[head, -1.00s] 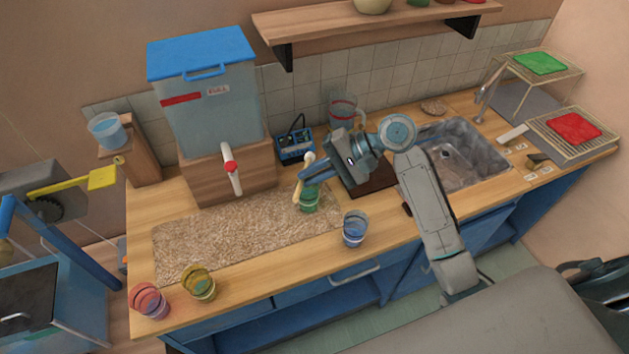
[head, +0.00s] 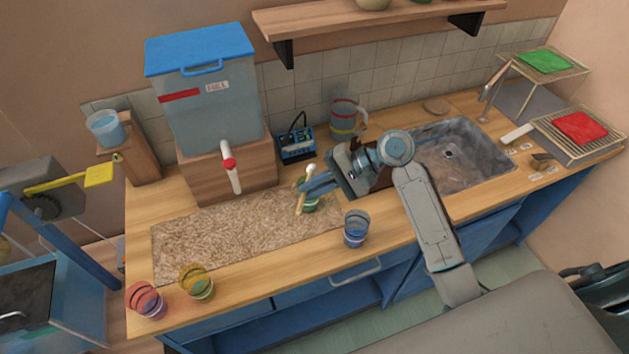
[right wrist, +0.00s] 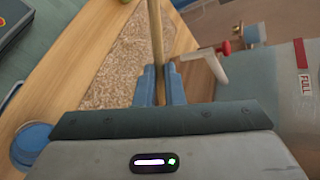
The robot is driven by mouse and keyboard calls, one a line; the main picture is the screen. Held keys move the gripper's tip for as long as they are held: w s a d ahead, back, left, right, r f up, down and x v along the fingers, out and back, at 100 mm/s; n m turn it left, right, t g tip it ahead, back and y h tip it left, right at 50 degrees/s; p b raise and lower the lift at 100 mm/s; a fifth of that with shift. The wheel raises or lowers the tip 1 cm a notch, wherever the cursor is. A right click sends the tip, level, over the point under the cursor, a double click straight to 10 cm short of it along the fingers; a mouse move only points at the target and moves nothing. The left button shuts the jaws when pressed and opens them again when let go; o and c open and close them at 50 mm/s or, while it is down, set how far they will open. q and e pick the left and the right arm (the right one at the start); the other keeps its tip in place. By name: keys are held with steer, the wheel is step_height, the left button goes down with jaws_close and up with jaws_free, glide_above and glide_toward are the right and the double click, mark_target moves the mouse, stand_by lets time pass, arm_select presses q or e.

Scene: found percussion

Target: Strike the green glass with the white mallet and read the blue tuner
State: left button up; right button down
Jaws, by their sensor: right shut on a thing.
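My right gripper (head: 314,185) is shut on the wooden handle of the white mallet (head: 310,169). The mallet's pale head is up and its handle slants down to the left; the handle (right wrist: 156,40) also stands between the fingers in the right wrist view. The green glass (head: 311,206) stands at the right end of the speckled mat, just below the gripper and partly hidden by it and the handle. I cannot tell whether the mallet touches the glass. The blue tuner (head: 296,146) stands behind, against the wall; its reading is too small to make out. My left gripper is not in view.
A blue glass (head: 356,229) stands close to the right of the green one. Yellow (head: 197,281) and red (head: 147,300) glasses stand at the front left. The water tank (head: 206,110) with its tap is behind the mat (head: 220,240), whose middle is clear. The sink (head: 465,155) is right.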

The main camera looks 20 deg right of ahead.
stand_by(0.3)
step_height(320, 180, down, 6)
steer(key=w+m+g, duration=0.1)
steer(key=shift+y, duration=0.4)
step_height(320, 180, up, 6)
steer(key=shift+d+f+p, duration=0.1)
steer(key=shift+d+p, duration=0.05)
steer(key=shift+p, duration=0.65)
